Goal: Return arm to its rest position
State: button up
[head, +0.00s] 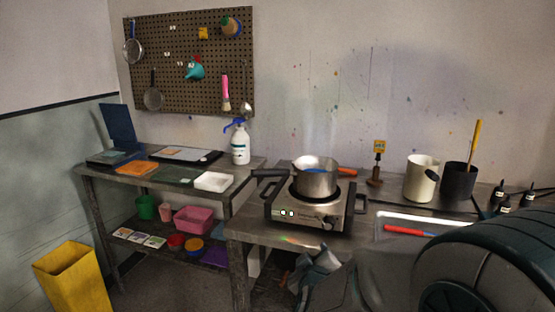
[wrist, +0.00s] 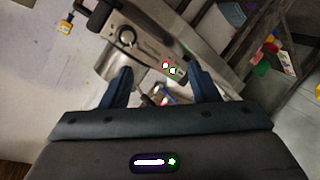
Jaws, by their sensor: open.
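My gripper (wrist: 159,72) shows in the wrist view with its two dark fingers spread apart and nothing held between them. Past the fingers, the hot plate (wrist: 150,48) appears tilted, with its knob and lit display facing me. In the head view the hot plate (head: 310,210) stands on the bench with a metal pot (head: 315,181) on top. A large dark part of my arm fills the lower right of the head view. The gripper fingers cannot be made out clearly in the head view.
A side table (head: 250,165) and a yellow bin (head: 75,280) stand left.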

jog(key=s+d+r+m+g+p, duration=0.2)
jog(key=s+g, duration=0.2)
jog(key=s, duration=0.3)
jog(key=s+d+r+m+g+p, duration=0.2)
jog(key=s+r+m+g+p, duration=0.1)
jog(key=s, duration=0.5)
jog(key=s+d+r+m+g+y+p, duration=0.1)
jog(key=s+d+r+m+g+p, duration=0.1)
jog(key=s, duration=0.5)
jog(key=r+g+p, duration=0.1)
jog(key=g, duration=0.1)
jog(key=shift+s+m+g, duration=0.2)
jog(key=shift+m+g, duration=0.1)
jog(key=shift+r, duration=0.1)
